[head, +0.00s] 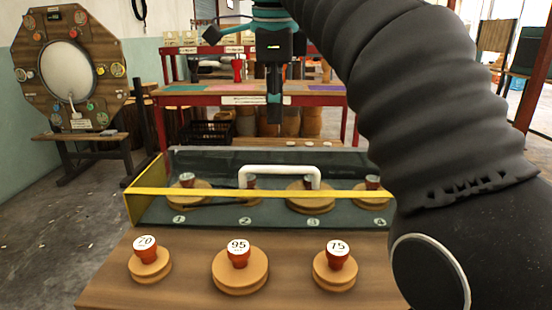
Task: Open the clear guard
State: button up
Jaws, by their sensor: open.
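The clear guard (225,162) is a see-through cover with yellow edging, down over a dark numbered board (210,218) on the wooden table. Its white bar handle (280,170) stands near the middle. Several wooden pieces with red-and-grey knobs show through the guard, above the numbers 1 to 4. My gripper (274,100) points down above and behind the handle, clear of it. It is open and holds nothing. It is seen edge-on, so the gap between its fingers is hard to see.
My dark arm hides the right side. Behind are a red-framed bench (190,98) and an octagonal board (68,70).

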aim_at(275, 169)
jog(key=f, duration=0.4)
jog(key=w+f+b, duration=0.1)
jog(key=f, duration=0.3)
jog(key=w+f+b, duration=0.1)
jog(key=f, duration=0.3)
jog(key=shift+w, duration=0.1)
grip_shut()
